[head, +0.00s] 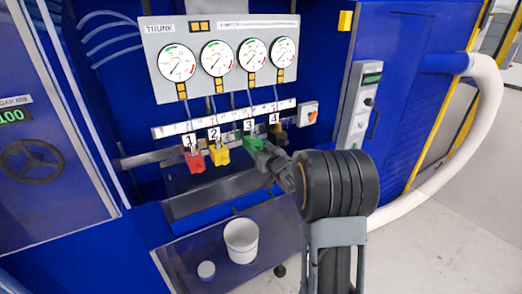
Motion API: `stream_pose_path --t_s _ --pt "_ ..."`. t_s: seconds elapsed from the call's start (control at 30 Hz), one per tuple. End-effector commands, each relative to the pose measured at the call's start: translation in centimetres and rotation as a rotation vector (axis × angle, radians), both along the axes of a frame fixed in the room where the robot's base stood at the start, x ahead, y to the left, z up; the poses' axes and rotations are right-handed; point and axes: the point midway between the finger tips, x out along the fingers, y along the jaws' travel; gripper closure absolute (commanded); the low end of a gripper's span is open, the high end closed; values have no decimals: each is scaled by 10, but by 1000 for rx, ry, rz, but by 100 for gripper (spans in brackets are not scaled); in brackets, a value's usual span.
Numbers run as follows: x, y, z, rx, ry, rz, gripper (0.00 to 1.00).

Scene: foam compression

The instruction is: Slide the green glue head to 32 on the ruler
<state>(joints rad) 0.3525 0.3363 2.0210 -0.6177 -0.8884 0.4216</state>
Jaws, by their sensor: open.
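The green glue head (251,140) hangs on the horizontal rail below the white ruler (228,117), under the tag with the number 3. The ruler's small markings are too fine to read here. My gripper (262,152) is at the green head's lower right side, with its jaws open. The arm hides part of the gripper, and I cannot tell whether the fingers touch the head. The red head (195,161) under tag 1 and the yellow head (219,153) under tag 2 sit to the left. A dark head (279,134) under tag 4 sits to the right.
Several round gauges (219,58) are on the grey panel above the ruler. A grey switch box (355,120) is at the right. The rail between the yellow and green heads looks clear.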

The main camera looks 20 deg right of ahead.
Motion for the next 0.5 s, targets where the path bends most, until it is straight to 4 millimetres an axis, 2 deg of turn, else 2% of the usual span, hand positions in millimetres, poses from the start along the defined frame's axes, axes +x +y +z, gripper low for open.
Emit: stream_pose_path --t_s 0.13,0.5 --pt "0 0 0 0 0 0 50" --pt "0 0 0 0 0 0 86"
